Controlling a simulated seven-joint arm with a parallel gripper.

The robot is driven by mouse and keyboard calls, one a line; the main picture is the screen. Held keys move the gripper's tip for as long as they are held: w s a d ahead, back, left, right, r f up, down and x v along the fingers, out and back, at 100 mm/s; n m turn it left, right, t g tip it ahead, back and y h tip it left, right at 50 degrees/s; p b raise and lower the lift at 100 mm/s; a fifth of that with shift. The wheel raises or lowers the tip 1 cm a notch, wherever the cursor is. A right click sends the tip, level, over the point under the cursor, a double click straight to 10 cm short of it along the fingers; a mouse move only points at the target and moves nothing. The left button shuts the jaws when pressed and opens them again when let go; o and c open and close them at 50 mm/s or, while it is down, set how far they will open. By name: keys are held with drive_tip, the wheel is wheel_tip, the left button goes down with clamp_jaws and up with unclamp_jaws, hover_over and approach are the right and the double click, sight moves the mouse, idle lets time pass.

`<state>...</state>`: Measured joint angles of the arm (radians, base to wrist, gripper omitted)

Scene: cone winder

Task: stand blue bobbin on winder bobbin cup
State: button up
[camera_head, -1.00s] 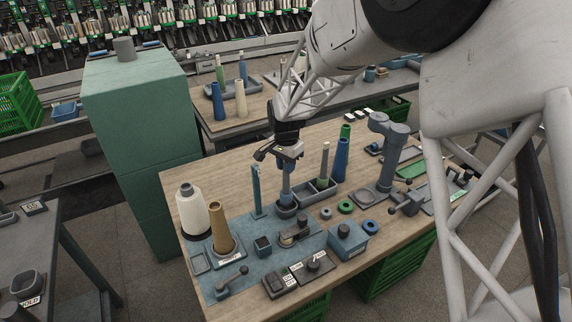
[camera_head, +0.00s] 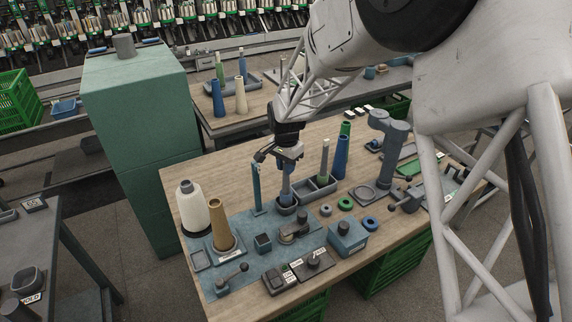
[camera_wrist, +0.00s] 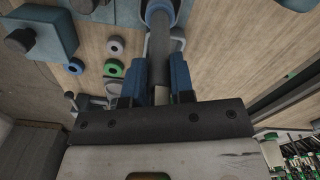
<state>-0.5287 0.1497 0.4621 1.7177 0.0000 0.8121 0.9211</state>
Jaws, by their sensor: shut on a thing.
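My gripper (camera_head: 287,165) points down and is shut on the blue bobbin (camera_head: 287,188), a grey tube with blue thread low on it. The bobbin is upright, its lower end at a dark round cup (camera_head: 286,209) at the left end of the grey tray. I cannot tell whether it rests in the cup or hangs just above. In the wrist view, the grey shaft (camera_wrist: 170,42) runs between my blue fingers (camera_wrist: 160,78), with the blue thread (camera_wrist: 152,8) at the top edge.
A thin blue-green post (camera_head: 257,188) stands close left of my gripper. A green bobbin (camera_head: 324,160) and a tall blue cone (camera_head: 340,158) stand to the right. A brown cone (camera_head: 221,228) and a white cone (camera_head: 194,207) stand at left. Several rings (camera_head: 346,203) lie in front.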

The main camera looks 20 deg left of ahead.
drive_tip(key=shift+f, duration=0.45)
idle(0.6)
drive_tip(key=o, duration=0.9)
drive_tip(key=shift+o, duration=0.2)
drive_tip(key=shift+r, duration=3.9)
